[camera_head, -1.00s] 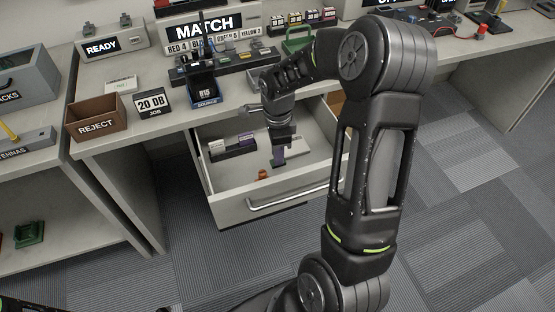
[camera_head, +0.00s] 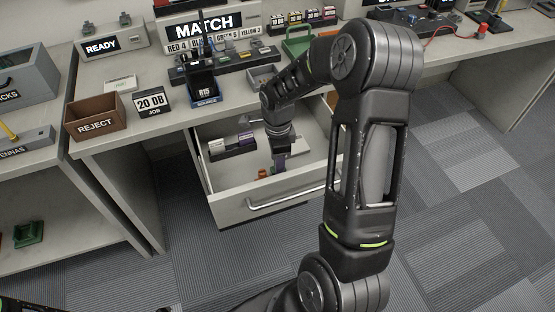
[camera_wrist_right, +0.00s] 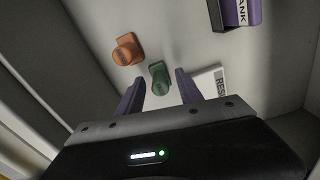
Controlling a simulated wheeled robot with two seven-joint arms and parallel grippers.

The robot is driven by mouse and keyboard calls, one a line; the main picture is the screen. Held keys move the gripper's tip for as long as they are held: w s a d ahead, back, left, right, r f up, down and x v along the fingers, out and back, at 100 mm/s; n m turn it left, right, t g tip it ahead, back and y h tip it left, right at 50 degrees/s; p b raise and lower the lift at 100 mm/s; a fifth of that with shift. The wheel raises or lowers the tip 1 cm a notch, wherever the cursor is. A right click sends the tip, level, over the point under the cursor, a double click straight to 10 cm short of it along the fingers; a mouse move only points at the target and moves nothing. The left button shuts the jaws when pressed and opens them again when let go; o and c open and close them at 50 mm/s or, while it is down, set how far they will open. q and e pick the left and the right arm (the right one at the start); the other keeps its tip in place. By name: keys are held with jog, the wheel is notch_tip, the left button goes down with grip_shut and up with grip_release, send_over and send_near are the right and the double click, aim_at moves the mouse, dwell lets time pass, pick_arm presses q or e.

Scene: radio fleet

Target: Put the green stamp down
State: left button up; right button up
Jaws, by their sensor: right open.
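The green stamp (camera_wrist_right: 159,78) stands on the drawer floor in the right wrist view, between the fingertips of my right gripper (camera_wrist_right: 161,76), with a gap on each side. My right gripper is open, its purple fingers spread, and in the head view it (camera_head: 279,164) reaches down into the open drawer (camera_head: 215,177). The green stamp is hidden in the head view. My left gripper is in neither view.
An orange stamp (camera_wrist_right: 127,50) stands close to the left of the green one; it also shows in the head view (camera_head: 262,173). A labelled white card (camera_wrist_right: 207,84) lies right of the fingers. A dark box with purple (camera_wrist_right: 240,12) is farther up. The drawer front wall (camera_head: 270,200) is near.

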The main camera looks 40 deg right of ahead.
notch_tip(320, 180, up, 12)
jog(key=shift+r+p, duration=0.2)
jog(key=shift+p, duration=0.2)
dwell(0.3)
jog(key=shift+s+f, duration=0.1)
dwell(0.5)
